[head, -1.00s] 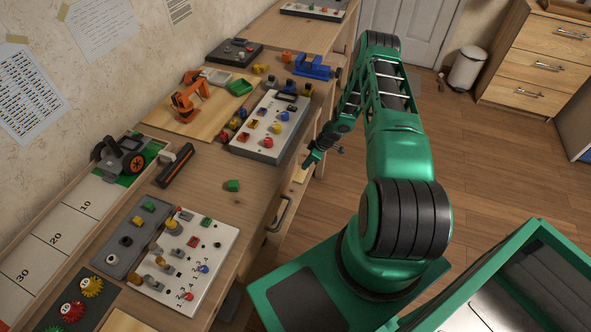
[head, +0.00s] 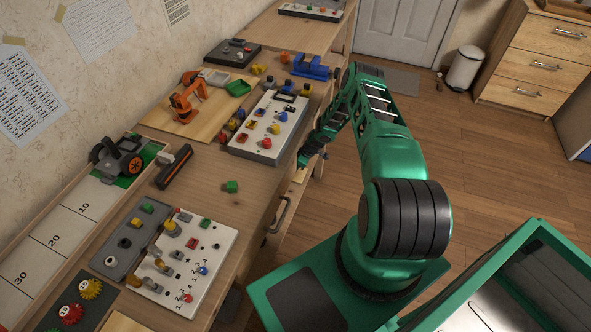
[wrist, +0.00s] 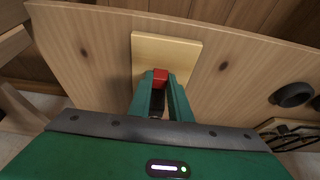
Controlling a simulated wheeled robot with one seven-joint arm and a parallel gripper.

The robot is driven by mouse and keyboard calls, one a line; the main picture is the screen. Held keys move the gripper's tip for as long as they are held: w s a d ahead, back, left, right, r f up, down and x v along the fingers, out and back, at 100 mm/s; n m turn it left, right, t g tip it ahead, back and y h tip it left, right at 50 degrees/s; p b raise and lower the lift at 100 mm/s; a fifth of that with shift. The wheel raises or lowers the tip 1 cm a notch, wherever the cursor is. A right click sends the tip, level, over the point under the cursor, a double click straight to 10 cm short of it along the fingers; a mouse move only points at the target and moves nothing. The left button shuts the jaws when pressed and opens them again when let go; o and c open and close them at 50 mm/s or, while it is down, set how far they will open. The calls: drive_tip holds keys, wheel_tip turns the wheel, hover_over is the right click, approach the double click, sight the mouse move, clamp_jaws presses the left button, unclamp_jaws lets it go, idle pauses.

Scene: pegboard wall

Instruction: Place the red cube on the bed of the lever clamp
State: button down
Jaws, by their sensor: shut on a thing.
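The red cube (wrist: 160,76) shows in the wrist view between the fingertips of my gripper (wrist: 160,84). My gripper's green fingers are shut on it. In the head view my gripper (head: 303,160) is at the front edge of the workbench, beside the white panel; the cube in it cannot be made out there. I cannot pick out the lever clamp or its bed with certainty in either view.
A white panel (head: 240,146) with several coloured blocks lies near my gripper. A blue vise (head: 311,66) stands behind it. In the wrist view, a pale square plate (wrist: 180,45) lies before a wooden panel (wrist: 225,90).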

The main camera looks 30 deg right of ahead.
drive_tip(key=c, duration=1.6)
unclamp_jaws()
drive_tip(key=shift+c, duration=0.2)
drive_tip(key=v, duration=1.2)
drive_tip(key=shift+s, duration=0.1)
